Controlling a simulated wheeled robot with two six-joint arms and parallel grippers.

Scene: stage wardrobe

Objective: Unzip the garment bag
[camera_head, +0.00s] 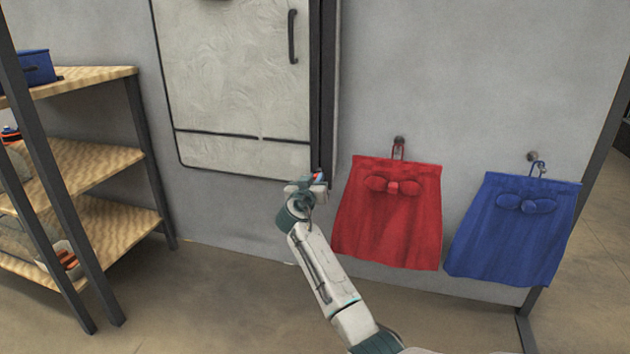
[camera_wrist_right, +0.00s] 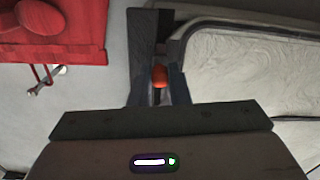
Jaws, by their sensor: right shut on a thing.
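The garment bag (camera_head: 240,90) hangs on the grey wall as a tall cream panel with dark piping and a dark handle on its upper right. A dark strip (camera_head: 322,85) runs down its right side. In the right wrist view the bag (camera_wrist_right: 255,65) fills the right part. My right gripper (camera_head: 318,181) is at the lower end of the dark strip, beside the bag's lower right corner. Its fingers (camera_wrist_right: 158,92) are shut on a small orange-red pull (camera_wrist_right: 160,76). The fingers hide part of the pull, and how far the zip is open cannot be told. My left gripper is out of view.
A red skirt (camera_head: 390,220) with a bow hangs on a hook close to the right of my right gripper. A blue skirt (camera_head: 515,235) hangs farther right. A wooden shelf (camera_head: 90,165) with dark posts stands at left. The wall below the bag is clear.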

